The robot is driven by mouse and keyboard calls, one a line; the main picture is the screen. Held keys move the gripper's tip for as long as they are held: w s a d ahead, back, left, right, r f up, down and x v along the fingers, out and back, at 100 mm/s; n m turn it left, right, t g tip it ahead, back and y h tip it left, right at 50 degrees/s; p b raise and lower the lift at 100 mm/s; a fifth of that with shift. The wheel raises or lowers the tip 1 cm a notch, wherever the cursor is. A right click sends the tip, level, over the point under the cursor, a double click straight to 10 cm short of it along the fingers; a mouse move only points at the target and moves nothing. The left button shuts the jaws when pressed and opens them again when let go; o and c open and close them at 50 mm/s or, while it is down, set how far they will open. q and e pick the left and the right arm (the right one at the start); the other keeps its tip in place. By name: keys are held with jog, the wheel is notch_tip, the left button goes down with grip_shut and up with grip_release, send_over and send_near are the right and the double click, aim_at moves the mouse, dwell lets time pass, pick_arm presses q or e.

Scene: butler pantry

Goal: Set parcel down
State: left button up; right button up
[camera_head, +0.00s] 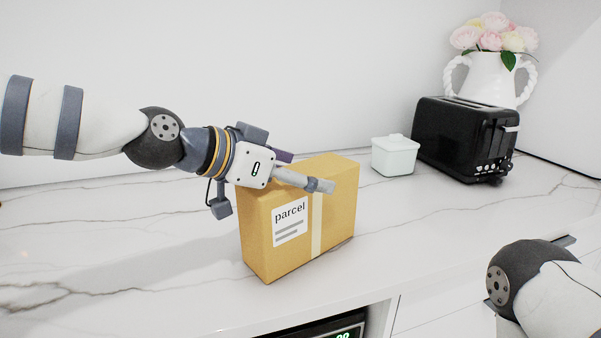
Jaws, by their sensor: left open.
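The parcel (338,204) is a tan cardboard box with a pale tape strip and a white label reading "parcel". It stands upright on the marble counter (140,250), near its front edge. My left gripper (306,183) reaches in from the left and is open at the top of the parcel. One finger shows in front of the box's upper face. The other finger is mostly hidden behind the gripper body, so I cannot tell whether it touches the box. Of my right arm, only links show at the lower right; its gripper is not visible.
A small white lidded container (394,157) stands right of and behind the parcel. Beyond it are a black toaster (455,138) and a white vase (490,75) with pink flowers. An appliance with a green display (343,336) sits below the counter. The counter left of the parcel is clear.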

pick_arm(q)
jog(key=shift+s+a+r, duration=0.1)
jog(key=shift+a+r, duration=0.05)
jog(key=shift+r, duration=0.15)
jog(key=p+v, duration=0.1)
jog(key=v, duration=1)
jog(key=shift+a, duration=0.25)
pick_arm(e)
jog(key=shift+w+r+t, duration=0.5)
jog(key=shift+w+r, duration=0.5)
jog(key=shift+w, duration=0.05)
pick_arm(q)
jog(key=shift+s, duration=0.15)
